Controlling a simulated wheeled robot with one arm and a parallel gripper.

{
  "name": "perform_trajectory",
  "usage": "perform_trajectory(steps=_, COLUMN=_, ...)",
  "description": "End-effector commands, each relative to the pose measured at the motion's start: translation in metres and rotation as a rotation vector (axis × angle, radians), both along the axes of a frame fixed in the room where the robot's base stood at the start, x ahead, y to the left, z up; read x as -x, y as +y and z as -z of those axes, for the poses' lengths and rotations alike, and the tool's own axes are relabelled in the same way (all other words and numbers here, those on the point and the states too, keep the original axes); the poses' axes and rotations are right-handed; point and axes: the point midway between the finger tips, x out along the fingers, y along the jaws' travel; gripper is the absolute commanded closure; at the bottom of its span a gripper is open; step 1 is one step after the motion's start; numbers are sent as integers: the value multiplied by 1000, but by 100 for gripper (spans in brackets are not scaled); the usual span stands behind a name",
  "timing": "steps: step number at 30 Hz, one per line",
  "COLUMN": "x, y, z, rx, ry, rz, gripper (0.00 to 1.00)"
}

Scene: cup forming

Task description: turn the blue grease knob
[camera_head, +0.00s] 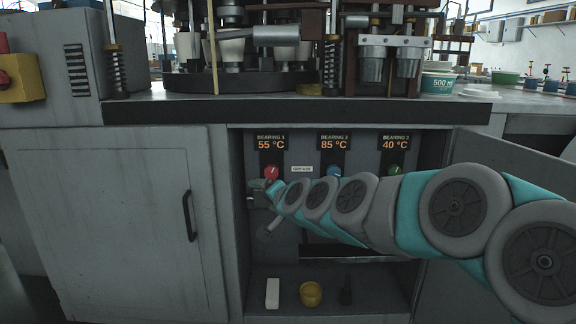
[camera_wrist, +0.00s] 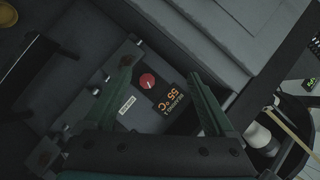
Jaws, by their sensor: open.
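The blue knob (camera_head: 334,171) is in the open cabinet, under the middle display (camera_head: 334,142), which reads 85 °C. My arm passes just below it. A red knob (camera_head: 271,172) is to its left under the 55 °C display, and a green knob (camera_head: 394,169) is to its right under the 40 °C display. My gripper (camera_head: 262,187) is at the left, close below the red knob. In the wrist view my gripper (camera_wrist: 161,70) is open and empty, with the red knob (camera_wrist: 147,81) seen between its fingers. The blue knob is not clearly seen there.
The cabinet's left door (camera_head: 125,225) is closed and its right door (camera_head: 510,155) stands open. A white block (camera_head: 272,293), a yellow round item (camera_head: 311,294) and a dark item (camera_head: 345,291) are on the cabinet floor. The machine counter (camera_head: 300,110) overhangs above.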

Motion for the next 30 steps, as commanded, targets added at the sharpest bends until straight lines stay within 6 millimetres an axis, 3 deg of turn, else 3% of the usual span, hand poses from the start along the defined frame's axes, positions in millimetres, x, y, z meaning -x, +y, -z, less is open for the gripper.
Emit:
perform_trajectory(steps=4, x=81, y=-8, z=31, rx=223, ry=134, rz=-181, gripper=11)
perform_trajectory(steps=8, x=157, y=-36, z=71, rx=418, ry=290, rz=-309, gripper=11)
perform_trajectory(steps=15, x=293, y=-114, z=126, rx=681, ry=619, rz=-453, gripper=11)
perform_trajectory(steps=21, x=394, y=-173, z=145, rx=790, ry=888, rz=-512, gripper=11)
perform_trajectory(steps=25, x=436, y=-193, z=148, rx=813, ry=1005, rz=-532, gripper=11)
perform_trajectory(steps=30, x=454, y=-202, z=148, rx=821, ry=1055, rz=-540, gripper=11)
